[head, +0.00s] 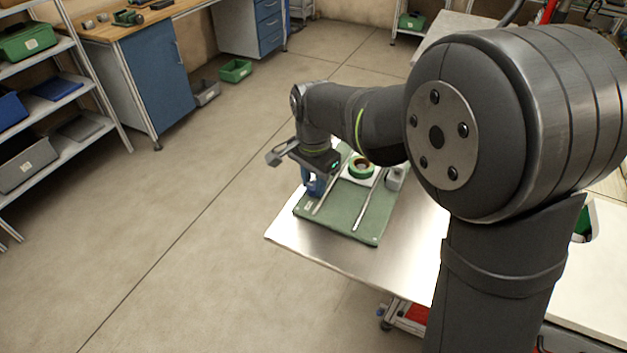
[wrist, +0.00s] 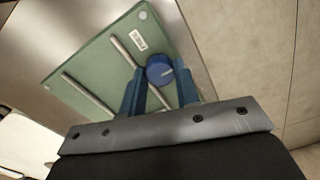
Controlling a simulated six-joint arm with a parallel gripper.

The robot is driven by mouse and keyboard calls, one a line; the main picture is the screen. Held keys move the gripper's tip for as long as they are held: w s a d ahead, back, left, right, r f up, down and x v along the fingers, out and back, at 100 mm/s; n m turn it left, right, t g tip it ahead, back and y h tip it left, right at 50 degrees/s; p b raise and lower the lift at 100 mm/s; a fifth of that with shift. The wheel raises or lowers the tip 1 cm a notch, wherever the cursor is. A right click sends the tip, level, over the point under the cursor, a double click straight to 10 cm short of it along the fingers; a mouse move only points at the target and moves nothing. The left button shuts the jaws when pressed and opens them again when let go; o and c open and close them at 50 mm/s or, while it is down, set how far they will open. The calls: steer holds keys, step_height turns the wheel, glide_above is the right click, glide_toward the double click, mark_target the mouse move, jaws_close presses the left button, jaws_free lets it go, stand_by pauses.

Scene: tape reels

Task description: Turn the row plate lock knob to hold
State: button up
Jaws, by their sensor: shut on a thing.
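The green row plate (head: 345,220) lies on a metal table, with two light metal rods along it; it also fills much of the wrist view (wrist: 92,63). The lock knob (wrist: 160,72) is round and blue with a pale pointer line towards the right of the wrist view. It sits near one edge of the plate. My gripper (wrist: 158,67) has its blue fingers on either side of the knob, shut on it. The hold mark cannot be read.
A white label (wrist: 138,40) is on the plate near the knob. The bare metal table (head: 400,255) is clear at the front right.

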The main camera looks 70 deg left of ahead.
mark_target(313, 185)
steer(key=shift+r, duration=0.1)
steer(key=o, duration=1)
step_height(313, 185, up, 17)
steer(key=shift+r, duration=0.15)
step_height(313, 185, down, 18)
steer(key=shift+r, duration=0.25)
stand_by(0.6)
